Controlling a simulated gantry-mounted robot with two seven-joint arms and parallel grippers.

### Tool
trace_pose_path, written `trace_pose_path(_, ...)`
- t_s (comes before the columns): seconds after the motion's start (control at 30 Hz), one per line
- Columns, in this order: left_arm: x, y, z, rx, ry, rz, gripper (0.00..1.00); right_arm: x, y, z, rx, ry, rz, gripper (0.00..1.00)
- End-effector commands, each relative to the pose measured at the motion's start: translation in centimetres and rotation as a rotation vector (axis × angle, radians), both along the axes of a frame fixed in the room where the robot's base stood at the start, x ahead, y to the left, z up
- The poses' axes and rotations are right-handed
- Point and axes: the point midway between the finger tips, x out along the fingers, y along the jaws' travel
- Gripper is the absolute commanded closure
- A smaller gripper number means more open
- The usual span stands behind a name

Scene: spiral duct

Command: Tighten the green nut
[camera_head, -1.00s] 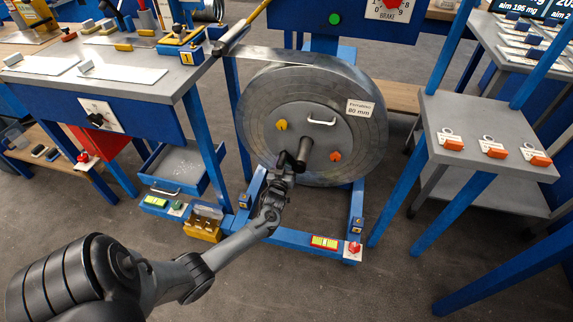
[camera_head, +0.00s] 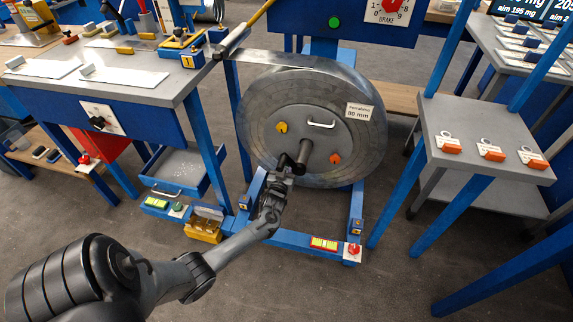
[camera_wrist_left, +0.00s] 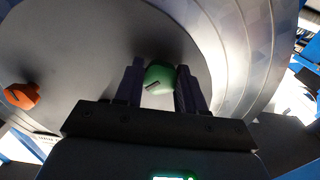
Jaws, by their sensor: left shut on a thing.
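The green nut (camera_wrist_left: 159,78) sits between the two fingers of my left gripper (camera_wrist_left: 158,88) in the left wrist view, against the grey disc face (camera_wrist_left: 75,45). A short dark mark shows on the nut. In the head view my left gripper (camera_head: 281,175) is at the lower part of the disc, just below the dark central shaft (camera_head: 303,153), and hides the green nut. The left gripper is shut on the nut. A yellow nut (camera_head: 282,127) and an orange nut (camera_head: 335,158) are also on the disc; the orange one shows in the wrist view (camera_wrist_left: 21,95). My right gripper is out of view.
A wide metal coil (camera_head: 372,135) surrounds the disc, and a white handle (camera_head: 321,124) sticks out above the shaft. A blue frame (camera_head: 285,238) runs below. Workbenches stand left (camera_head: 120,85) and right (camera_head: 480,120). The floor in front is clear.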

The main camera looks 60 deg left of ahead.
Motion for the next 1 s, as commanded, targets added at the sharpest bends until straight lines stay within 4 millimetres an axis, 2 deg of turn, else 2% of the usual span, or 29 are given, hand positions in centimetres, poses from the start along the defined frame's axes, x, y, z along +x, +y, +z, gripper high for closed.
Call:
trace_pose_path(0.4, -0.1, 0.1, 0.3, 0.267, 0.259, -0.001, 0.91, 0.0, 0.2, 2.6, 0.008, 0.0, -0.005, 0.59)
trace_pose_path(1.0, -0.2, 0.2, 0.3, 0.679, 0.654, 0.001, 0.91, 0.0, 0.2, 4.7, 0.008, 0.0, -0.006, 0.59)
